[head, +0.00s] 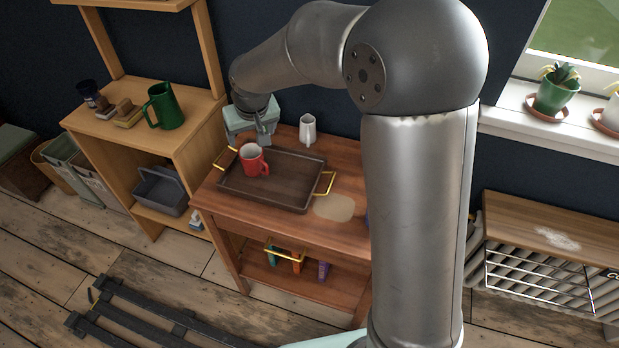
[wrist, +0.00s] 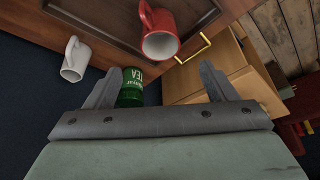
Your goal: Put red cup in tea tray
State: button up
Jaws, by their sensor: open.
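The red cup (head: 254,160) stands upright in the left part of the dark wooden tea tray (head: 290,190), which has gold handles at its ends. In the wrist view the red cup (wrist: 159,34) is at the top middle, in front of the fingers and apart from them, with part of the tray (wrist: 105,22) beside it. My gripper (head: 264,140) is just behind the cup, over the back edge of the tray. In the wrist view my gripper (wrist: 162,82) has its two fingers wide apart with nothing held between them.
A white pitcher (head: 308,129) stands behind the tray. A green tea tin (wrist: 131,90) shows past the left finger in the wrist view. A pale stain (head: 334,208) lies right of the tray. A green mug (head: 164,106) stands on the shelf unit to the left.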

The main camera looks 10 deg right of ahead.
jog(key=s+d+m+g, duration=0.1)
jog(key=s+d, duration=0.4)
jog(key=s, duration=0.5)
jog(key=s+d+m+g, duration=0.1)
jog(key=s+d, duration=0.5)
jog(key=s, duration=0.4)
jog(key=s+d+f+m+g+h, duration=0.1)
jog(key=s+d, duration=0.4)
jog(key=s, duration=0.5)
jog(key=shift+s+d+g, duration=0.25)
jog(key=shift+s+g, duration=0.15)
jog(key=shift+g, duration=0.2)
